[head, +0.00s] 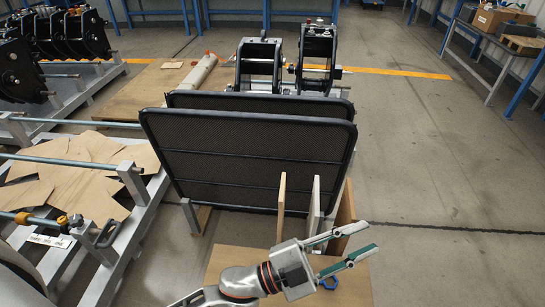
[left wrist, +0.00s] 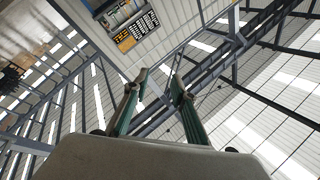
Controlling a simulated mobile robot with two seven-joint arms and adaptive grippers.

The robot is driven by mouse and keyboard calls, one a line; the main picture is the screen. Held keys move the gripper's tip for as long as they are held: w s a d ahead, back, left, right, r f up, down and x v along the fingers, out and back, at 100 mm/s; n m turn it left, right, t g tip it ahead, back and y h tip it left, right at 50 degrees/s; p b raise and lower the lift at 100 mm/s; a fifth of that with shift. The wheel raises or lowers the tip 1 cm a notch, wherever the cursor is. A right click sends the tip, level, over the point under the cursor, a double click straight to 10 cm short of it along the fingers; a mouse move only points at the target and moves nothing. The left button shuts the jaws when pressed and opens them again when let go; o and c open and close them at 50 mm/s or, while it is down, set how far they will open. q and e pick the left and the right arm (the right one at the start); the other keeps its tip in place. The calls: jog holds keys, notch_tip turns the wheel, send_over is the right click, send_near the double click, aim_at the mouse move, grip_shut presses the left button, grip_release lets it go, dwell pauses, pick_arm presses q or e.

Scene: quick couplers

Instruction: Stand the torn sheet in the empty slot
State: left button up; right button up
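Brown sheets with jagged, torn-looking edges (head: 85,175) lie flat and overlapping on the low metal frame at the left; I cannot tell which one is the torn sheet. Upright thin boards stand apart at the centre right: a light wooden one (head: 281,205), a pale grey one (head: 314,208) and a brown one (head: 346,205). Gaps show between them; their lower ends are partly hidden, and I cannot tell which gap is the empty slot. My left gripper (head: 355,245) is open and empty in front of these boards. Its spread fingers (left wrist: 158,100) show in the left wrist view. My right gripper is not in view.
Two large black mesh panels (head: 250,155) stand behind the boards. Black wheel-like units (head: 318,55) stand behind them. A brown wooden surface (head: 225,262) lies below my left gripper, with a small blue object (head: 328,283) on it. Open floor (head: 445,180) lies to the right.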

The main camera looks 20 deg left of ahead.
pick_arm(q)
jog(key=a+f+n+t+y, duration=0.3)
jog(key=a+f+n+y, duration=0.4)
jog(key=a, duration=0.1)
jog(key=s+a+f+n+g+y, duration=0.5)
jog(key=s+a+f+n+y, duration=0.1)
jog(key=s+a+f, duration=0.8)
notch_tip(320, 180, down, 2)
jog(key=shift+s+a+f+g+y, duration=0.1)
jog(key=shift+s+a+g+y, duration=0.15)
jog(key=shift+s+y, duration=0.35)
jog(key=shift+w, duration=0.15)
